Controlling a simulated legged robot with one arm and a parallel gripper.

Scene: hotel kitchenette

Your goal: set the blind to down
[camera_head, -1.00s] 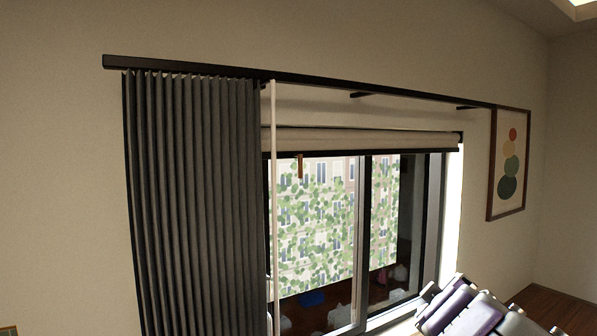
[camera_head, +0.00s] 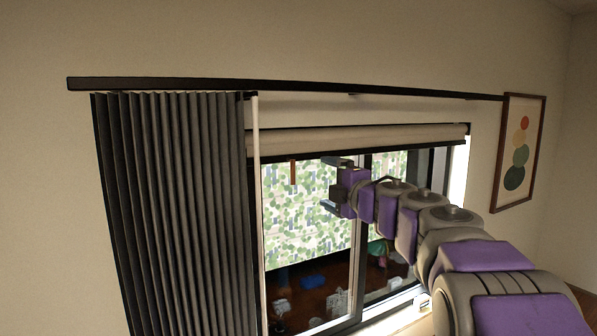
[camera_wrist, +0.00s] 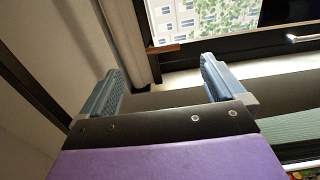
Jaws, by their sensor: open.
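The blind (camera_head: 370,138) is a beige roll with a dark bottom bar, rolled up at the top of the window. A small brown pull (camera_head: 293,173) hangs from its bar near the left end. My gripper (camera_head: 332,185) is open and empty in front of the window, pointing left, to the right of the pull and apart from it. In the wrist view, the blind (camera_wrist: 124,38) runs along the upper left. The pull (camera_wrist: 164,48) sticks out from its bar, just beyond the gap between my open fingers (camera_wrist: 160,77).
A dark pleated curtain (camera_head: 175,210) hangs at the left of the window, beside a thin pale rod (camera_head: 257,200). A dark rail (camera_head: 300,87) runs above the window. A framed picture (camera_head: 518,153) hangs on the right wall.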

